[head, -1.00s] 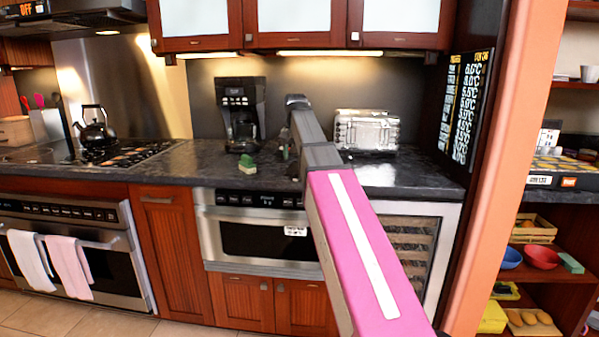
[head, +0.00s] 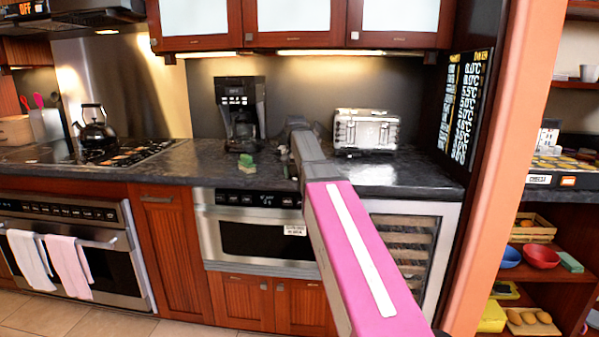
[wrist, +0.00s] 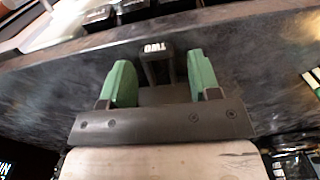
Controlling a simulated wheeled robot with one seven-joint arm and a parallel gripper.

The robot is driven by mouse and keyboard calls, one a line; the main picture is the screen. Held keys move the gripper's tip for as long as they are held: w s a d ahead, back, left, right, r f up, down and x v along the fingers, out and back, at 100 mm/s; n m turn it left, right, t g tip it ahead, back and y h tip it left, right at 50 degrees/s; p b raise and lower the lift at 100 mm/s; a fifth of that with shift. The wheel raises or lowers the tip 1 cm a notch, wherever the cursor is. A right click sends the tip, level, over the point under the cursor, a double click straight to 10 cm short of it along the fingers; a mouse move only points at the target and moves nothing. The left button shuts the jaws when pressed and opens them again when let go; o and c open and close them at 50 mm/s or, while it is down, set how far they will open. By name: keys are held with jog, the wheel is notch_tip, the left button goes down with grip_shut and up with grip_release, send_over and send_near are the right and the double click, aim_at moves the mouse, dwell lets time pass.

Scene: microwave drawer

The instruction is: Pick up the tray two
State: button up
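In the wrist view, a small black block with white lettering that looks like an inverted "TWO" (wrist: 155,48) stands over the dark counter; it appears to be tray two's labelled handle. The rest of the tray is hidden or hard to make out. My gripper (wrist: 161,80) is open, its two green fingers apart, with the dark handle showing between and just beyond them. I cannot tell whether they touch it. In the head view my gripper (head: 285,152) is low over the counter and mostly hidden by my arm.
A silver toaster (head: 366,130) stands right of my arm. A coffee maker (head: 240,112) and a green-and-yellow block (head: 247,163) are to the left. Dark counter (head: 195,165) is clear further left. Upper cabinets (head: 300,22) hang above; a microwave drawer (head: 258,238) is below.

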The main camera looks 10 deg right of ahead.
grip_shut()
jog(key=shift+r, duration=0.1)
